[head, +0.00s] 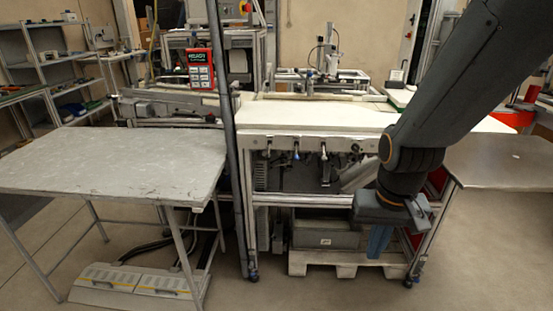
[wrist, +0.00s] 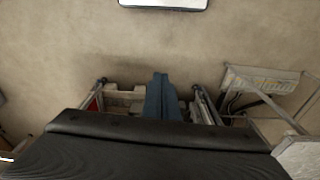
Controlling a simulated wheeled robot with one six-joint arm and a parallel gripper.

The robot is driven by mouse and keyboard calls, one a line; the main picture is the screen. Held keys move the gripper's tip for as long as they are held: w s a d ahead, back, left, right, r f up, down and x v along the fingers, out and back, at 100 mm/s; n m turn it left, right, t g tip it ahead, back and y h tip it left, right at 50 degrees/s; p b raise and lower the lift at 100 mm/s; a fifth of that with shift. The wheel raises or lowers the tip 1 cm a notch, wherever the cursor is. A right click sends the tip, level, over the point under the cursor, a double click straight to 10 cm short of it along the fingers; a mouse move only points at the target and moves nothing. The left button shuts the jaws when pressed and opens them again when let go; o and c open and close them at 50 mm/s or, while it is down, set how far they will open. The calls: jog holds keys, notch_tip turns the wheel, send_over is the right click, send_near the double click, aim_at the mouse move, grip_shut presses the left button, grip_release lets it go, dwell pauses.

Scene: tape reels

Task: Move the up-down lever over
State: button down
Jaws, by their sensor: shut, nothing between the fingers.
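Several small levers hang along the front rail of the white-topped bench in the head view: one with a bluish tip (head: 296,153), a dark one to its right (head: 323,152) and another to its left (head: 268,147). No label is readable, so I cannot tell which is the up-down lever. My gripper (head: 379,241), with blue fingers, points down to the right of the levers and below them, apart from them. It is shut and empty. In the wrist view its blue fingers (wrist: 161,95) are together over the floor, and no lever can be made out.
The white-topped bench (head: 320,115) stands in the middle, with a grey crate (head: 325,235) on a pallet (head: 345,263) below. A dark upright post (head: 232,140) stands left of the levers. Grey tables stand left (head: 110,160) and right (head: 505,160). The floor in front is clear.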

aim_at(269, 152)
jog(key=w+a+f+m+t+y+b, duration=0.1)
jog(key=w+a+m+t, duration=0.15)
jog(key=w, duration=0.85)
jog(key=w+a+f+m+t, duration=0.1)
jog(key=w+m+t, duration=0.3)
jog(key=w, duration=0.6)
jog(key=w+a+r+m+t+y+b, duration=0.1)
jog(key=w+a+m+t+y, duration=0.4)
jog(key=w+a, duration=0.6)
jog(key=w+r+m, duration=0.1)
jog(key=w+m, duration=0.1)
jog(key=w, duration=0.1)
jog(key=shift+w+a+b, duration=0.2)
jog(key=shift+w+b, duration=0.15)
jog(key=shift+w, duration=0.05)
jog(key=shift+w+f, duration=0.1)
jog(key=w+a+f+p, duration=0.2)
jog(key=w+a, duration=0.3)
jog(key=a, duration=0.2)
jog(key=shift+w, duration=0.35)
